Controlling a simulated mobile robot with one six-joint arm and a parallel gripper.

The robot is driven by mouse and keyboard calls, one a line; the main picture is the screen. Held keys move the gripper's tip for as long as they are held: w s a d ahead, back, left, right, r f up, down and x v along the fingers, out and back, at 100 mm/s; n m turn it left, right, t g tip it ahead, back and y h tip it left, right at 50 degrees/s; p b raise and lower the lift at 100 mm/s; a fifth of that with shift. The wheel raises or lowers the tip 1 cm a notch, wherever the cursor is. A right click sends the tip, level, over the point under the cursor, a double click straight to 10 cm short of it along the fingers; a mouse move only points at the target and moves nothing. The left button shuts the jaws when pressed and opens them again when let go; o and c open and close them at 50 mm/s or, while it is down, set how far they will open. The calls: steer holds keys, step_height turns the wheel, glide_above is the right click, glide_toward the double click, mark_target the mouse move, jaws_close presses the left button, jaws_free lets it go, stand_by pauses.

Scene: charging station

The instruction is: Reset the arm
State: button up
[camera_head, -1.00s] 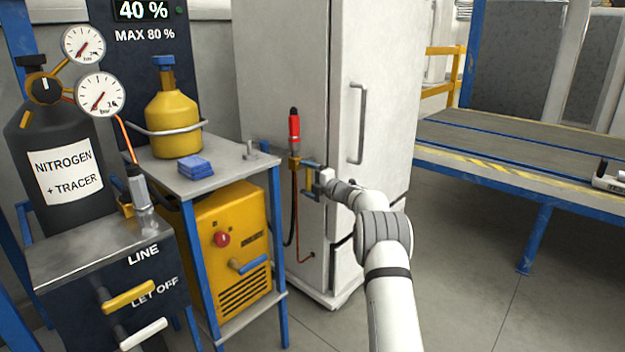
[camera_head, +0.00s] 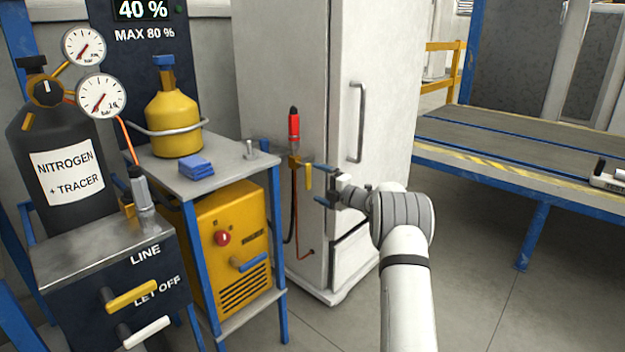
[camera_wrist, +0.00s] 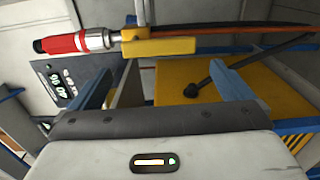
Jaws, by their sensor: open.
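My gripper (camera_head: 325,185) is open and empty in the head view, its blue-tipped jaws pointing left toward the white cabinet (camera_head: 385,100). Just left of it is a brass valve with a yellow lever (camera_head: 308,177), with a red-handled fitting (camera_head: 293,125) upright above it. In the wrist view my two blue fingertips (camera_wrist: 165,85) are spread wide. The red fitting (camera_wrist: 62,43) and the yellow lever (camera_wrist: 160,47) lie beyond them, apart from the jaws.
A blue-framed cart (camera_head: 225,172) with a yellow bottle (camera_head: 172,122) and a yellow machine (camera_head: 225,235) stands left of the cabinet. A black nitrogen cylinder (camera_head: 60,135) is at far left. A long bench (camera_head: 500,150) stands right. Floor between is clear.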

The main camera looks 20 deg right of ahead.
steer(key=shift+s+d, duration=0.15)
steer(key=shift+s, duration=0.1)
